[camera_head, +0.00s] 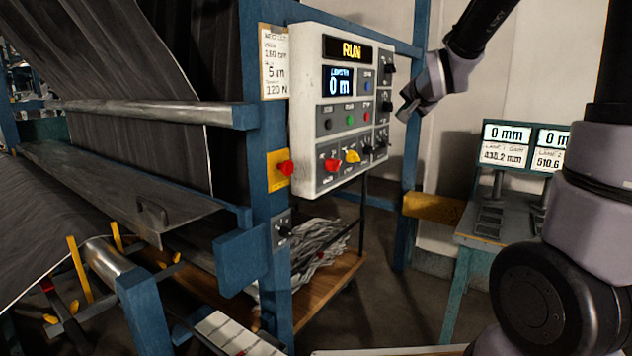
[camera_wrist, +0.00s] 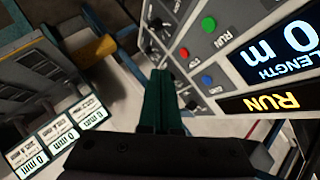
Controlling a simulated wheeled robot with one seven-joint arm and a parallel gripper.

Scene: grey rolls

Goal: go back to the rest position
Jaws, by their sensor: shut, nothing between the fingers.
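My gripper (camera_head: 406,108) is at the right side of the white control panel (camera_head: 308,112) in the head view, close to its dark knobs. In the wrist view my gripper (camera_wrist: 162,75) shows as two dark green fingers pressed together, with nothing between them. The panel (camera_wrist: 228,62) fills the upper right of that view, and its displays read RUN and LENGTH 0 m. Whether the fingertips touch the panel, I cannot tell. My arm reaches in from the right of the head view.
The blue machine frame (camera_head: 262,200) with grey fabric (camera_head: 120,70) stands on the left. A red button (camera_head: 286,168) sits on the frame post. A bench (camera_head: 470,228) with displays reading 0 mm stands at the right. Grey scraps (camera_head: 318,250) lie on a wooden board below the panel.

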